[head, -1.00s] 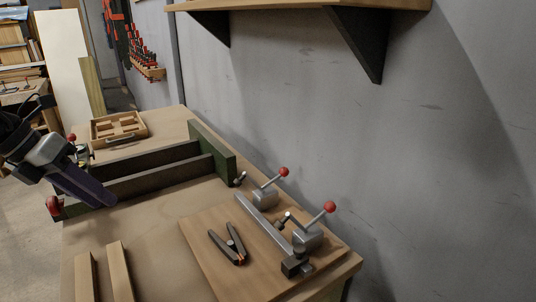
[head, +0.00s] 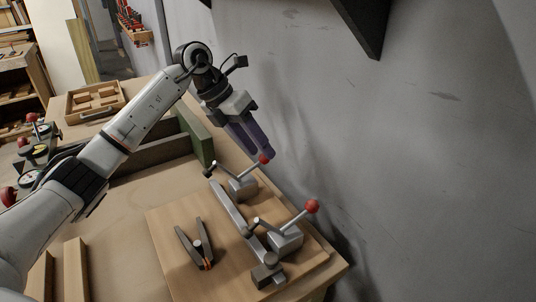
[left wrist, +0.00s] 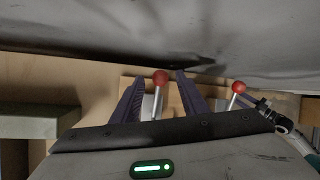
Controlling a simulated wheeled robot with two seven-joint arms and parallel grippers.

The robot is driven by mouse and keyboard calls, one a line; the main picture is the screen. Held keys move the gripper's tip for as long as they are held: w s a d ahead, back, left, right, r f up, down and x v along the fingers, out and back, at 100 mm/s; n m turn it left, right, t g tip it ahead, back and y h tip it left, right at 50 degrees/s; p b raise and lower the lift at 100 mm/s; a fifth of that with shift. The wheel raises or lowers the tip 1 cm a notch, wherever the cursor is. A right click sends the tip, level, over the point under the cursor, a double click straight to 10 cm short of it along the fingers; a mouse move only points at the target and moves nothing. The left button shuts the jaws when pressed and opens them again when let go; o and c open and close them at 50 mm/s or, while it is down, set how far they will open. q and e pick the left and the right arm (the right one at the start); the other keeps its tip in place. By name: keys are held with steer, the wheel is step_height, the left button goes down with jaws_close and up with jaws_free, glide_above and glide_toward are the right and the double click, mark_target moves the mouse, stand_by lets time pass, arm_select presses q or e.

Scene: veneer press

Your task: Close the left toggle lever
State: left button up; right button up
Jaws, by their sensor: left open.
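The left toggle lever (head: 243,187) has a grey base and a handle ending in a red ball (head: 264,159). Its handle is raised and leans toward the wall. My left gripper (head: 257,152) has two purple fingers, open and pointing down just above that ball. In the left wrist view the red ball (left wrist: 161,77) shows between the two fingers, with space on both sides; I cannot tell whether anything touches. The right toggle lever (head: 286,240), also with a red ball (head: 312,206), stands nearer with its handle raised. My right gripper is not in view.
The grey wall (head: 400,170) runs close behind the levers. A grey bar (head: 228,204) lies beside them on a wooden board (head: 170,225). A black V-shaped tool (head: 187,247) lies on the board. A green upright plate (head: 196,136) stands farther back, near a wooden tray (head: 71,111).

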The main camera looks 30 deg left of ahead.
arm_select(q)
steer(key=shift+x, duration=2.05)
steer(key=shift+r, duration=0.1)
jaws_close()
